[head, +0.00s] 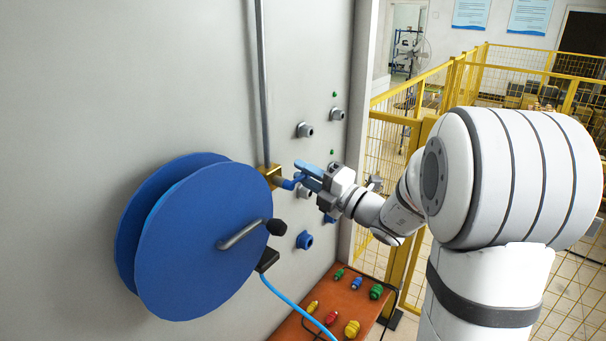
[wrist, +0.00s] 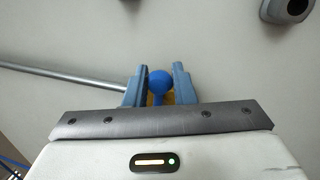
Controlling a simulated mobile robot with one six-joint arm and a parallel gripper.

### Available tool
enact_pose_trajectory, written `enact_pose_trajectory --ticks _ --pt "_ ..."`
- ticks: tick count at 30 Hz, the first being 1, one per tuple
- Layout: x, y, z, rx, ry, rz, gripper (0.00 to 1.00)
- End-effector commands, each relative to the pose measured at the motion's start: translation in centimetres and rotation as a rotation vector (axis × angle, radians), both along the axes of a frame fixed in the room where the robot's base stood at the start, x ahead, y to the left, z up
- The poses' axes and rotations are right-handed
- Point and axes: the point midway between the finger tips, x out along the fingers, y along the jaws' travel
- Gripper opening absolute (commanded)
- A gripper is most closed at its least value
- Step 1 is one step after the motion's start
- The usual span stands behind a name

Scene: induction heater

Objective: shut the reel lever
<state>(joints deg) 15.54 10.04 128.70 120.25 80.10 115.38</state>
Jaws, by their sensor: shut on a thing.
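The reel lever (head: 288,184) is a short blue handle on a brass valve (head: 271,174), at the lower end of a vertical grey pipe on the wall panel. In the wrist view its round blue knob (wrist: 160,80) sits between the two jaws, with yellow brass partly showing behind it. My gripper (head: 303,172) has blue-grey fingers and reaches in from the right. It is shut on the lever. The fingers partly hide the lever in the head view.
A big blue reel (head: 200,240) with a crank handle (head: 245,234) stands left of and below the valve. Grey sockets (head: 305,130) and a blue socket (head: 304,240) stick out of the panel. An orange-brown shelf (head: 345,303) below holds several coloured plugs. A yellow fence (head: 400,150) stands to the right.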

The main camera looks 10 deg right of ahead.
Motion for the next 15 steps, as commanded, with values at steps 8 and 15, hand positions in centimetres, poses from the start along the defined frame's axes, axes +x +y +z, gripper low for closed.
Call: enact_pose_trajectory --ticks 8,15 --pt "-0.03 0.06 -0.20 -0.001 0.004 0.001 0.42" --pt "-0.11 -0.02 -0.21 -0.002 0.002 0.000 0.42"
